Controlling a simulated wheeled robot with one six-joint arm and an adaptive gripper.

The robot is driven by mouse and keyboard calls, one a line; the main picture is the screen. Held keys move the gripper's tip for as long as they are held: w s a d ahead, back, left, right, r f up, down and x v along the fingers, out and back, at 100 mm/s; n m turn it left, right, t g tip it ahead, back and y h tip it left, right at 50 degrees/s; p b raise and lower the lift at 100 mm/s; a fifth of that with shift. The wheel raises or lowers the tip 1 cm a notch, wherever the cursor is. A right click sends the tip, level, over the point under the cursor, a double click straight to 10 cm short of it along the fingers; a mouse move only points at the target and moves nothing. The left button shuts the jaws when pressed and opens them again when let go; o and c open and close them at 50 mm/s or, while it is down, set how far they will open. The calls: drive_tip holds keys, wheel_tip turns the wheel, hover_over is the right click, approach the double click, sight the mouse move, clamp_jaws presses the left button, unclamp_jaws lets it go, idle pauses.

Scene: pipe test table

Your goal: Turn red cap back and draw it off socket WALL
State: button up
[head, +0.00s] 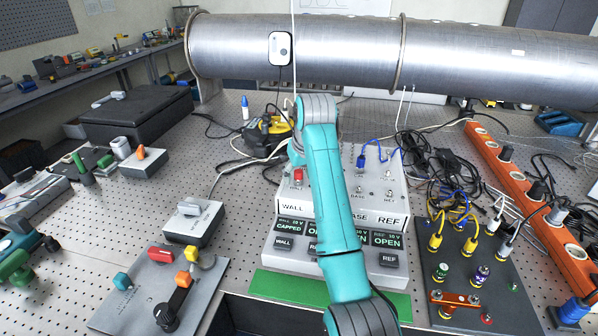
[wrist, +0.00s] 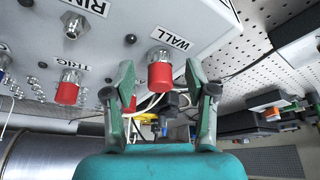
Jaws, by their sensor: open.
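The red cap (wrist: 160,77) sits on the socket labelled WALL (wrist: 171,39), with a metal ring showing at its base. My gripper (wrist: 160,88) is open, with one finger on each side of the cap and a visible gap on both sides. It holds nothing. In the head view the red cap (head: 298,174) shows on the white panel box above the WALL label, and my arm hides most of my gripper. The display (head: 290,225) below reads WALL CAPPED.
A second red cap (wrist: 67,93) sits on the TRIG socket beside it in the wrist view. A blue plug with its lead (head: 362,161) stands on the panel's right side. Black and white cables lie around the box. A large metal pipe (head: 340,50) runs across the back.

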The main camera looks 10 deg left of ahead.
clamp_jaws()
drive_tip(key=c, duration=0.7)
unclamp_jaws()
clamp_jaws()
drive_tip(key=shift+d+n+g+y, duration=0.1)
drive_tip(key=shift+n+g+y, duration=0.25)
drive_tip(key=shift+n, duration=0.65)
drive_tip(key=n+g, duration=0.1)
drive_tip(key=n, duration=0.2)
drive_tip(key=shift+y, duration=0.35)
drive_tip(key=shift+w+n+g, duration=0.1)
drive_tip(key=shift+n+g, duration=0.15)
drive_tip(key=shift+n, duration=0.45)
drive_tip(key=n+g, duration=0.1)
drive_tip(key=n, duration=0.3)
drive_tip(key=shift+y, duration=0.4)
